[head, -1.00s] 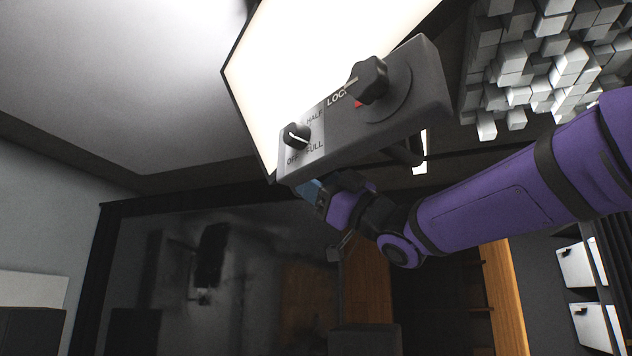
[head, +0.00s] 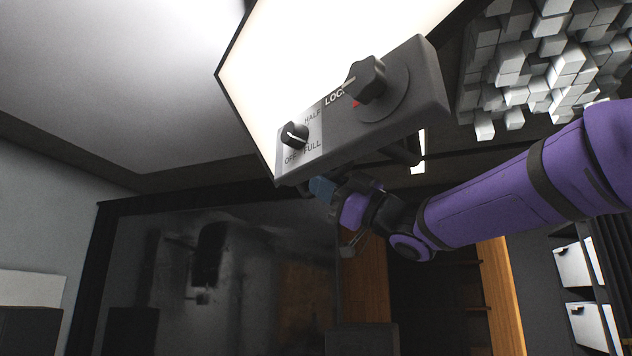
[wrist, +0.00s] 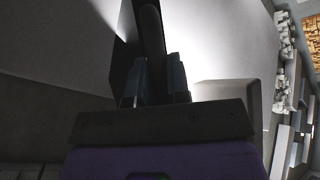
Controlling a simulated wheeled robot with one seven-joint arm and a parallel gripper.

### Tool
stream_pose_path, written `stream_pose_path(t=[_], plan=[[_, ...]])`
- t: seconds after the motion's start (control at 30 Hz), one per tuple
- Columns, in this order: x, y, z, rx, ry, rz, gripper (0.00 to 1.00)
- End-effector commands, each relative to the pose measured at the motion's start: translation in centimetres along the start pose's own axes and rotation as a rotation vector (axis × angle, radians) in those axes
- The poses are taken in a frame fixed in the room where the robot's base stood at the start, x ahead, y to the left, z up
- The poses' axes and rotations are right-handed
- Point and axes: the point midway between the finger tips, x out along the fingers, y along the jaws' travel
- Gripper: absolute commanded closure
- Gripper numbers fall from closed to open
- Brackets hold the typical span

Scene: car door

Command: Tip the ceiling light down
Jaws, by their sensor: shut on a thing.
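The ceiling light (head: 330,45) is a lit white panel in a dark frame, tilted, at the top middle of the head view. Its grey control box (head: 415,85) carries a LOCK knob (head: 366,80) and a smaller OFF/HALF/FULL dial (head: 294,135). My gripper (head: 322,188) is under the near lower edge of the box, its fingertips partly hidden behind it. In the wrist view, my gripper (wrist: 153,85) is shut on a dark bar-like handle (wrist: 150,35) between its fingers.
Grey block-like acoustic panels (head: 530,65) hang at the upper right. A dark glossy panel (head: 220,265) stands at the back. White drawers (head: 590,325) are at the right. Open air lies below the light.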

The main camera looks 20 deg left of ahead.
Motion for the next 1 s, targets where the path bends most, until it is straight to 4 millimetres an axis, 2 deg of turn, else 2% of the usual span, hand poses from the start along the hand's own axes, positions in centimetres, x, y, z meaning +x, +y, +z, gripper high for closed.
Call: stream_pose_path(t=[0.1, 0.4, 0.83, 0.87, 0.9, 0.93, 1.0], plan=[[-0.7, 1.3, 0.3, -0.033, -0.001, -0.039, 1.0], [-1.8, 3.4, 0.9, -0.091, 0.0, -0.139, 1.0], [-2.0, 3.6, 1.1, -0.099, -0.001, -0.156, 1.0], [-1.9, 3.6, 1.0, -0.099, -0.001, -0.156, 0.76], [-1.9, 3.6, 1.1, -0.099, -0.001, -0.156, 0.67], [-1.9, 3.6, 1.1, -0.098, -0.001, -0.156, 0.6], [-2.0, 3.6, 1.1, -0.098, -0.001, -0.157, 0.58]])
